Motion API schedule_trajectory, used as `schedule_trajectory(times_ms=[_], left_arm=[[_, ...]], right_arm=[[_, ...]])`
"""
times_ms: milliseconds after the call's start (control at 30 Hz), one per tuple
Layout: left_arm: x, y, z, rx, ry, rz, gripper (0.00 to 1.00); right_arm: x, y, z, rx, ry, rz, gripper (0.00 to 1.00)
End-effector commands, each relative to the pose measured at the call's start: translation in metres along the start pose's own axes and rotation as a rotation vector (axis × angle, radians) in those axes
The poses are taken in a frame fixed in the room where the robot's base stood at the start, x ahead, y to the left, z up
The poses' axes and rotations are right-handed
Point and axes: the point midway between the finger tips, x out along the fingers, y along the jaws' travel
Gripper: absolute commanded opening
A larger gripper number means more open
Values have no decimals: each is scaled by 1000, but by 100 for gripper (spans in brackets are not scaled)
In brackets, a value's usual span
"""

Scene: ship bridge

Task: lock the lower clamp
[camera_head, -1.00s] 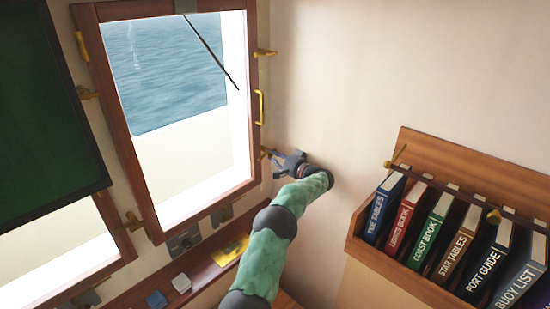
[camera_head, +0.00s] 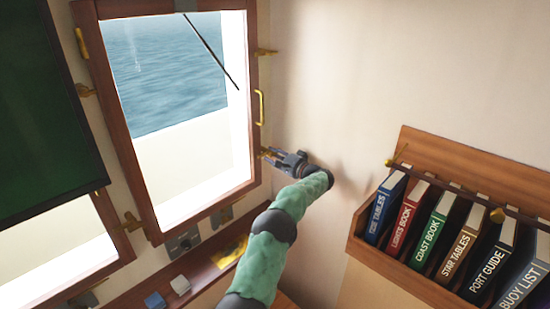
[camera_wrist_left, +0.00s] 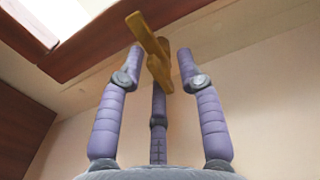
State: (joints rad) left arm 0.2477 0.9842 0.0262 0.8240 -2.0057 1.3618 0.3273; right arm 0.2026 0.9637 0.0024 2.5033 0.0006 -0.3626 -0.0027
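The lower clamp (camera_head: 265,153) is a small brass lever on the right side of the wooden window frame, low down. It shows large in the left wrist view (camera_wrist_left: 150,48), with a crosspiece on top and an arm reaching down between my fingers. My left gripper (camera_head: 275,157) is right at the clamp. In the left wrist view its purple fingers (camera_wrist_left: 161,62) are spread apart, one on each side of the clamp, with a third below. I cannot tell whether any finger touches it. My right gripper is not in view.
The window (camera_head: 253,100) has an upper clamp (camera_head: 266,52) and a yellow handle (camera_head: 260,107). A book rack (camera_head: 430,277) with several books is at the right. Below the window a ledge (camera_head: 208,276) holds small items. The wall (camera_head: 330,80) between window and rack is clear.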

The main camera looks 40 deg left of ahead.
Motion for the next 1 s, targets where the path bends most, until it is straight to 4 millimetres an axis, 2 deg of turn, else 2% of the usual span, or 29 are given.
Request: schedule_trajectory(times_ms=[267, 433, 567, 800, 1000], left_arm=[[-1, 2, -1, 1, 3, 2, 41], [-11, 2, -2, 3, 6, 3, 41], [-32, 1, -2, 3, 8, 3, 41], [-80, 1, -1, 2, 6, 2, 41], [-108, 1, 0, 1, 3, 2, 41]], right_arm=[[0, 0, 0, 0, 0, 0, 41], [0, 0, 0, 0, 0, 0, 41], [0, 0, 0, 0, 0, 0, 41], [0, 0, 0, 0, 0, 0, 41], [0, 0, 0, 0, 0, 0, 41]])
